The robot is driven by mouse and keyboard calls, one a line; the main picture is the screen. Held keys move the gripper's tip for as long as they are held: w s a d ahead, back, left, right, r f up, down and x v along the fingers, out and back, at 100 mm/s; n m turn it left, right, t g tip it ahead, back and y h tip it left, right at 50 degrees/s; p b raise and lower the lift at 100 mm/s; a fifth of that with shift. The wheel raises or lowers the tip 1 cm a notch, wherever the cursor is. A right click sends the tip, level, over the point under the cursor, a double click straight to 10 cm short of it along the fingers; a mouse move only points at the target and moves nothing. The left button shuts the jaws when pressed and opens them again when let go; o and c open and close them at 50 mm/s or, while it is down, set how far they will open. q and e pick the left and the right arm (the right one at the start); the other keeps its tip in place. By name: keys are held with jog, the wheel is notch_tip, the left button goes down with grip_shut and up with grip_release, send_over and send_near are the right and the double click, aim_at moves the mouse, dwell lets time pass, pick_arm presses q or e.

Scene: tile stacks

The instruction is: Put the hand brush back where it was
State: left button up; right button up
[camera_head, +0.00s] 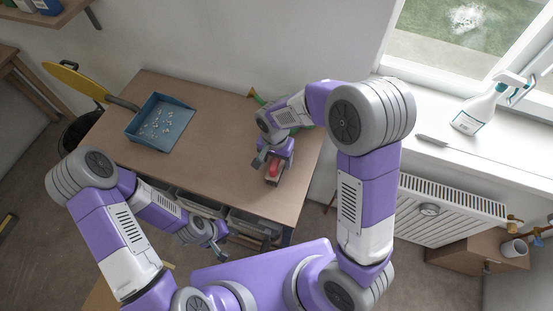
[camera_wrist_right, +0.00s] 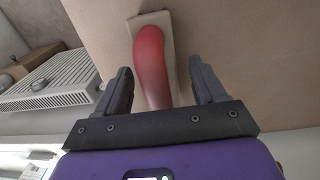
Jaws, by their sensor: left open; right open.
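The hand brush (camera_head: 274,170) lies on the table near its front right edge. Its curved red handle (camera_wrist_right: 151,62) and pale block (camera_wrist_right: 166,24) show in the right wrist view. My right gripper (camera_head: 269,160) is open at the brush. In the wrist view its two fingers (camera_wrist_right: 160,78) stand on either side of the red handle, with gaps showing on both sides. The brush's bristles are hidden. My left gripper (camera_head: 219,245) is open and empty, low in front of the table's front edge.
A blue dustpan (camera_head: 147,134) with pale crumbs sits at the table's left. A yellow paddle-like thing (camera_head: 75,81) is beyond the left edge. A green thing (camera_head: 258,98) is partly hidden behind my right arm. The table's middle (camera_head: 215,140) is clear. A radiator (camera_head: 450,215) stands right.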

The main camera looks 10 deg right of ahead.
notch_tip(320, 180, up, 11)
jog(key=shift+w+a+r+p, duration=0.1)
jog(key=shift+a+r+p, duration=0.1)
jog(key=shift+p, duration=0.5)
